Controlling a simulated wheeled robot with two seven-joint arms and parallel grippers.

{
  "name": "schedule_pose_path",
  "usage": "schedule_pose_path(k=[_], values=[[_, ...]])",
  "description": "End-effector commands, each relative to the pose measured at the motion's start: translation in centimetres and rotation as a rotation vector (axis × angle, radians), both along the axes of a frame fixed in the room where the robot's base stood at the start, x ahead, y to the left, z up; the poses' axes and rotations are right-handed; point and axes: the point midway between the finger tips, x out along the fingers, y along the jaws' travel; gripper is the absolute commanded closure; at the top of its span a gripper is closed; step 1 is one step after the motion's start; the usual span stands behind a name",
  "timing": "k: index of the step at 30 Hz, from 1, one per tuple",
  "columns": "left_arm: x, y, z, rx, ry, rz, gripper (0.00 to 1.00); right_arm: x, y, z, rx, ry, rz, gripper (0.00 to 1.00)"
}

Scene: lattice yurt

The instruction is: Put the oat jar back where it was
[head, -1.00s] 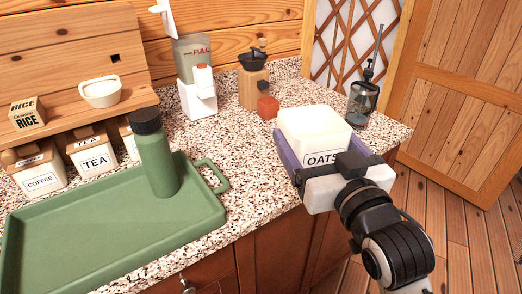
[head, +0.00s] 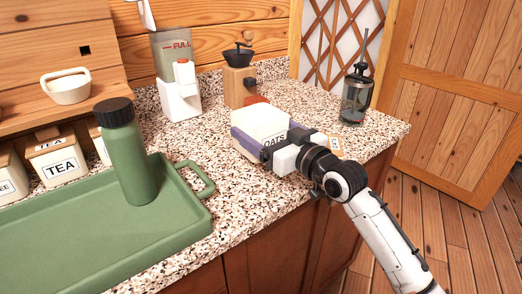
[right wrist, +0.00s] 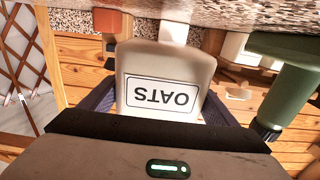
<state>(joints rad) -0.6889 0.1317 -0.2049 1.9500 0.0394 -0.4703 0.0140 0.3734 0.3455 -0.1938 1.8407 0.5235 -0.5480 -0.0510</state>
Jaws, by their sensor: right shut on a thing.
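The oat jar (head: 262,121) is a cream, square-sided jar with a black-on-white OATS label. It is over the front part of the speckled counter (head: 225,193), right of the green tray. My right gripper (head: 264,140) is shut on it, with purple fingers along its sides. In the right wrist view the jar (right wrist: 165,65) sits between both fingers, its label upside down in the picture. I cannot tell whether its base touches the counter. My left gripper is not in view.
A green tray (head: 190,226) holds a green bottle (head: 128,160). Behind the jar stand a grinder (head: 240,80) and a white dispenser (head: 178,98). A French press (head: 356,95) stands at the right. The TEA canister (head: 55,157) is under a wooden shelf bearing a white bowl (head: 66,88).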

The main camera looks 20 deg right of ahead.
Motion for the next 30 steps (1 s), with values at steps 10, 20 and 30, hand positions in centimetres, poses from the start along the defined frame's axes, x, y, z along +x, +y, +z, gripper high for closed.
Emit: schedule_pose_path(k=[10,20,30], values=[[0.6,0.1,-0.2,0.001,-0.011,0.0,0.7,0.0,0.1,-3.4,0.002,-0.003,0.001,0.58],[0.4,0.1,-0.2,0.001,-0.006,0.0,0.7,0.0,0.0,-4.2,0.001,-0.009,0.0,0.58],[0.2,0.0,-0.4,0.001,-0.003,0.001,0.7,0.0,0.0,-4.8,-0.001,0.0,0.0,0.0]])
